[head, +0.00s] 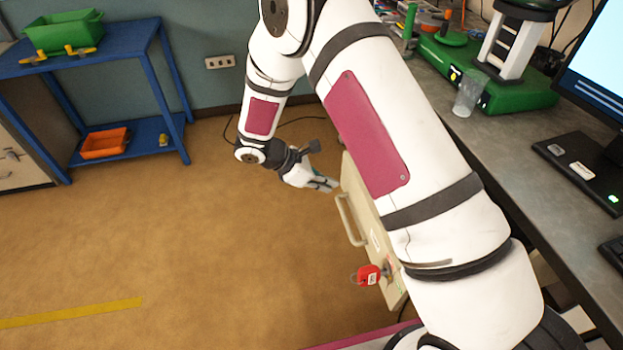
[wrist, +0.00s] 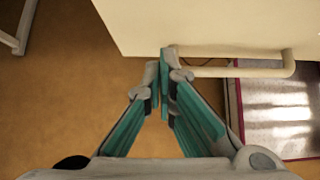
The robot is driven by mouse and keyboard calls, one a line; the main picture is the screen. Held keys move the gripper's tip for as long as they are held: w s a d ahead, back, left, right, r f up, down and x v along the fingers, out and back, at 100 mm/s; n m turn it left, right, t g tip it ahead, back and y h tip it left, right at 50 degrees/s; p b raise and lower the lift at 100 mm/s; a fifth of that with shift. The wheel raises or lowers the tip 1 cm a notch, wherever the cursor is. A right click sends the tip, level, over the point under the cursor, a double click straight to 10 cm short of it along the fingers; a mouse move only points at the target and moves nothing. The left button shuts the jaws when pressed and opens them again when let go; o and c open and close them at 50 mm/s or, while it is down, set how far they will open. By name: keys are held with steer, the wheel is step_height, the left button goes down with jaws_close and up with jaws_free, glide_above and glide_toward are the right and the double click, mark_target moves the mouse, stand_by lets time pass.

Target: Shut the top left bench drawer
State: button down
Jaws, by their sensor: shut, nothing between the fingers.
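The cream bench drawer front (head: 365,218) shows in the head view, partly behind my arm. It seems to stand out from the bench, but my arm hides the space behind it. A bar handle (head: 349,222) is on its face. My gripper (head: 328,185) is at the far end of this front, by the handle. In the wrist view the drawer front (wrist: 215,24) fills the top, with the handle (wrist: 240,71) below it. My gripper's teal-lined fingers (wrist: 166,62) are shut and empty, tips close to the handle's end; contact is unclear.
A red tag or lock (head: 368,275) hangs at the near end of the drawer front. The grey bench top (head: 470,150) holds a clear cup (head: 468,97), green equipment and a monitor. A blue shelf unit (head: 130,40) stands far left. The brown floor between is free.

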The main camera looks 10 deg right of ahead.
steer(key=shift+d, duration=0.95)
steer(key=d+b, duration=0.1)
steer(key=d, duration=3)
steer(key=shift+d, duration=0.2)
steer(key=shift+d+r, duration=0.1)
